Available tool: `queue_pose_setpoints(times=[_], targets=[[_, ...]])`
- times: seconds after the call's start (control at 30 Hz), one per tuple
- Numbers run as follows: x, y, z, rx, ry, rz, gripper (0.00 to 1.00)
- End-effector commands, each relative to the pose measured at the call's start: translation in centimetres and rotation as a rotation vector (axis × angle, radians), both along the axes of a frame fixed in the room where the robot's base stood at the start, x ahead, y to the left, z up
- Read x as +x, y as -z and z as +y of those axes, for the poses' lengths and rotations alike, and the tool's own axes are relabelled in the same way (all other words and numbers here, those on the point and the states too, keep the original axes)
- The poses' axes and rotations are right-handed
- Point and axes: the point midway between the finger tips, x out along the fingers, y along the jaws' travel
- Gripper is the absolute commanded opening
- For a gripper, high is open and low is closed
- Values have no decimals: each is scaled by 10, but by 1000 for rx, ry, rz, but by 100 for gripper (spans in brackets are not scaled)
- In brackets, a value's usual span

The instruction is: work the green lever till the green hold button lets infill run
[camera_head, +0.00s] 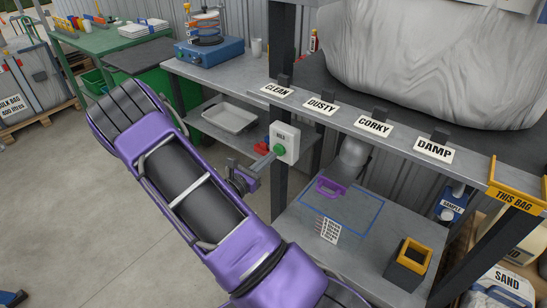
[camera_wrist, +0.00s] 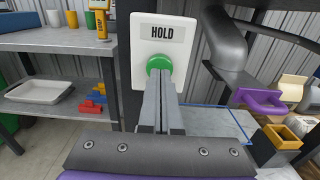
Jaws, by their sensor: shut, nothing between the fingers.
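The green hold button (camera_head: 280,149) sits on a white box (camera_head: 288,138) on a dark post. In the wrist view the button (camera_wrist: 159,64) is under the word HOLD. My gripper (camera_head: 271,158) is shut and empty, its fingertips (camera_wrist: 160,80) at the button's lower part; I cannot tell whether they touch or press it. I see no green lever. A purple handle (camera_head: 330,187) is below the grey spout (camera_head: 353,155), right of the button; it also shows in the wrist view (camera_wrist: 262,101). No infill is seen running.
A shelf edge with CLEAN, DUSTY, CORKY and DAMP labels (camera_head: 434,150) runs above. A lower table (camera_head: 300,235) carries a blue outline and a yellow-topped dark box (camera_head: 408,265). A white tray (camera_head: 230,118) and coloured blocks (camera_wrist: 92,102) are on the left shelf.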

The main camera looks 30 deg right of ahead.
Motion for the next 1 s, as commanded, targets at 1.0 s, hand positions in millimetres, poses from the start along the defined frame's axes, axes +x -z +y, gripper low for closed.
queue_pose_setpoints(times=[1.0], targets=[[-32, 2, 100, 5, -4, 4, 0]])
